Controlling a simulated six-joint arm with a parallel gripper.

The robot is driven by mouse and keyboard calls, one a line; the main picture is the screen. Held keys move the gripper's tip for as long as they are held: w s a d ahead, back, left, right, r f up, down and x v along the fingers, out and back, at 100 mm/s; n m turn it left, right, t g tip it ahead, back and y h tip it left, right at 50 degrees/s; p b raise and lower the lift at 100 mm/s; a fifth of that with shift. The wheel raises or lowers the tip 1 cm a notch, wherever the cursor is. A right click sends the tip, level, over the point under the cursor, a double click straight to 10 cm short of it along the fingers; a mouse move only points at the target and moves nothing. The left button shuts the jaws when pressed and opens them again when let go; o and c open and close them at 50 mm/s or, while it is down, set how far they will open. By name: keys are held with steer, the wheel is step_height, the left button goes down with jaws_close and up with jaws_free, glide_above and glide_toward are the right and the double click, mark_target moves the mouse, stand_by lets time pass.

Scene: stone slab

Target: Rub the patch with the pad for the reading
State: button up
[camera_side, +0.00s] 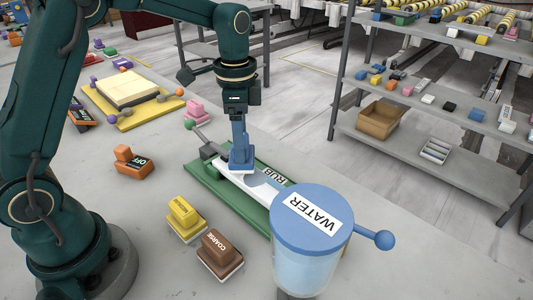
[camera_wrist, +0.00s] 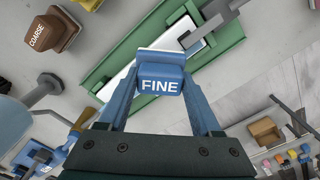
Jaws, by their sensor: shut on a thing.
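My gripper (camera_side: 239,148) is shut on a blue pad marked FINE (camera_wrist: 160,83), seen clearly between the fingers in the wrist view. In the side view the pad (camera_side: 240,166) is low over the white strip on the green base marked RUB (camera_side: 207,184). I cannot tell whether the pad touches the strip. A grey clamp (camera_side: 211,150) is at the strip's far end. A yellow pad (camera_side: 183,216) and a brown pad marked COARSE (camera_side: 219,253) stand left of the base.
A clear container with a blue lid marked WATER (camera_side: 311,216) stands at the near end of the base. An orange device with a small display (camera_side: 133,163) and a pink pad (camera_side: 196,109) sit nearby. A shelf rack (camera_side: 410,145) stands beyond, at right.

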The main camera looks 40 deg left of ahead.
mark_target(253, 161)
steer(key=shift+f, duration=1)
steer(key=shift+d+r, duration=0.15)
steer(key=shift+d, duration=3.45)
steer(key=shift+a, duration=1.9)
